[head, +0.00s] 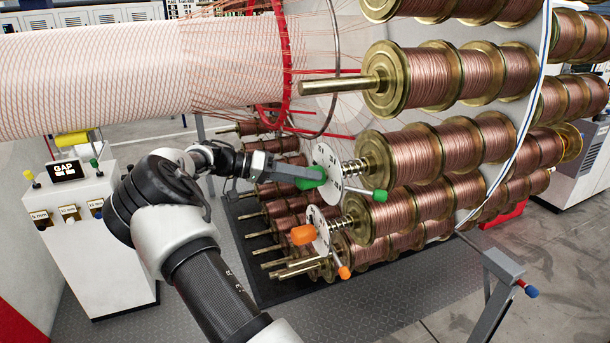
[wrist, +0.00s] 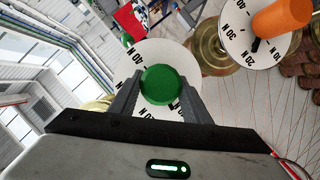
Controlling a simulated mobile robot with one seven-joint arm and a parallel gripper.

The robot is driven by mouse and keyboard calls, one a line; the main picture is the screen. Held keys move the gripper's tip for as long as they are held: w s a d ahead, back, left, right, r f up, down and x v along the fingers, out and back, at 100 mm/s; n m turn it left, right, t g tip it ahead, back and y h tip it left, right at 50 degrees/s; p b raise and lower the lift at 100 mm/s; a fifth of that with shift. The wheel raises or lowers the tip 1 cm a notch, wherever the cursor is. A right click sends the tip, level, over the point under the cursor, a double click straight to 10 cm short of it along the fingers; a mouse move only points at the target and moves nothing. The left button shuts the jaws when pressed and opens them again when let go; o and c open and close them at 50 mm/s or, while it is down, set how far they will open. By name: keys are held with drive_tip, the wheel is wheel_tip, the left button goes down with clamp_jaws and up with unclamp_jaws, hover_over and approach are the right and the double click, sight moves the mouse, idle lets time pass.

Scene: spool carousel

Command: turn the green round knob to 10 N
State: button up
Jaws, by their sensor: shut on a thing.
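The green round knob (wrist: 163,85) sits at the centre of a white dial plate (wrist: 150,58) with black force marks in the wrist view. My gripper (wrist: 160,95) is shut on the green knob, one finger on each side of it. In the head view my gripper (head: 290,172) reaches the green knob (head: 315,178) from the left, and the white dial (head: 328,165) stands behind it. A "40 N" mark and a "10 N" mark show on the dial rim in the wrist view.
An orange knob (head: 303,234) on a second white dial (head: 320,230) is just below. A green-tipped lever (head: 379,195) and an orange-tipped lever (head: 344,272) stick out nearby. Copper spools (head: 430,78) crowd the right. A white GAP console (head: 85,250) stands at the left.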

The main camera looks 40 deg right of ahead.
drive_tip(key=shift+n+g, duration=0.6)
drive_tip(key=shift+n, duration=0.2)
drive_tip(key=o, duration=1)
drive_tip(key=shift+o, duration=0.2)
drive_tip(key=shift+w+a, duration=0.1)
